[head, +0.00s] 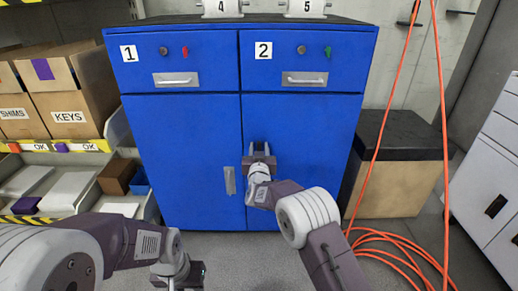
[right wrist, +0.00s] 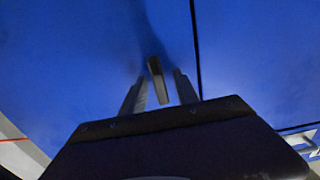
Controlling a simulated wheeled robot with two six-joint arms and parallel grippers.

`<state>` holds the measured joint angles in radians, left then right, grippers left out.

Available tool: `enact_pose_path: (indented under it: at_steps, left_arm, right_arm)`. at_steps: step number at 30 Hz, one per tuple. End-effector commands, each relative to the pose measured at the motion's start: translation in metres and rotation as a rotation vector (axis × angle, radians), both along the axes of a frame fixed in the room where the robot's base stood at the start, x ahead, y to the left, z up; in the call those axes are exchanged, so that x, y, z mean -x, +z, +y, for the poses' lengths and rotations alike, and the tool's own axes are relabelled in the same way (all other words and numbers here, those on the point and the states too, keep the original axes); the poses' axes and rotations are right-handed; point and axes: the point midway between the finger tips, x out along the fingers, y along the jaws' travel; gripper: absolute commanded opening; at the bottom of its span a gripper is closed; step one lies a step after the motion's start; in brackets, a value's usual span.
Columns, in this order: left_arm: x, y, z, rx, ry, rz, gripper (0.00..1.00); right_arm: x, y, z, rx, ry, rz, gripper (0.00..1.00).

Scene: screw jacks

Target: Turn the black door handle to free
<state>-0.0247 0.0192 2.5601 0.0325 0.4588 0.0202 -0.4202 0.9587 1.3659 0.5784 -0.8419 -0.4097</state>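The black door handle (right wrist: 158,80) is a short dark bar on the blue right-hand door (head: 310,150), close to the seam between the doors. In the right wrist view it stands nearly upright, slightly tilted, between the two fingers of my right gripper (right wrist: 160,74). The fingers are apart, with a gap visible beside the bar. In the head view my right gripper (head: 259,147) covers the handle. My left gripper (head: 190,273) is low at the bottom, away from the cabinet doors; its fingers are not clear.
The blue left door (head: 180,150) has a grey handle plate (head: 230,181). Above are drawers 1 (head: 175,60) and 2 (head: 290,60) with silver pulls. Shelves with boxes (head: 65,100) stand left. An orange cable (head: 400,245) hangs and coils at right, by a black-topped box (head: 400,180).

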Motion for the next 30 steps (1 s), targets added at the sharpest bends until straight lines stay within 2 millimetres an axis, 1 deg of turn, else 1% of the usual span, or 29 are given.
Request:
enact_pose_path:
  at_steps: [1, 2, 3, 5, 6, 14, 19, 23, 30]
  left_arm:
    - [-0.0001, 0.0003, 0.0000, 0.000, 0.000, 0.000, 0.36]
    - [-0.0001, 0.0003, 0.0000, 0.000, 0.000, 0.000, 0.36]
    - [-0.0001, 0.0003, 0.0000, 0.000, 0.000, 0.000, 0.36]
    - [-0.0001, 0.0003, 0.0000, 0.000, 0.000, 0.000, 0.36]
    - [-0.0001, 0.0003, 0.0000, 0.000, 0.000, 0.000, 0.36]
    - [-0.0002, 0.0002, 0.0000, 0.000, 0.000, 0.000, 0.36]
    - [-0.0001, -0.0004, 0.0000, 0.000, 0.000, 0.000, 0.36]
    - [-0.0001, -0.0013, 0.0000, 0.000, 0.000, 0.000, 0.36]
    - [-0.0001, -0.0056, 0.0000, 0.000, 0.000, 0.000, 0.36]
  right_arm:
    - [0.0001, 0.0003, 0.0000, 0.000, 0.000, 0.000, 0.36]
    - [0.0001, 0.0003, 0.0000, 0.000, 0.000, 0.000, 0.34]
    - [0.0002, 0.0003, 0.0000, 0.000, 0.000, 0.000, 0.22]
    - [0.0002, 0.0004, 0.0000, 0.000, 0.000, 0.000, 0.06]
    - [0.0002, 0.0004, 0.0000, 0.000, 0.000, 0.000, 0.00]
    - [0.0003, 0.0005, -0.0001, -0.010, 0.000, 0.000, 0.00]
    - [0.0003, 0.0004, -0.0005, -0.063, 0.000, -0.001, 0.00]
    - [0.0002, 0.0003, -0.0011, -0.145, 0.000, -0.001, 0.00]
    - [0.0001, -0.0009, -0.0026, -0.360, 0.000, -0.001, 0.00]
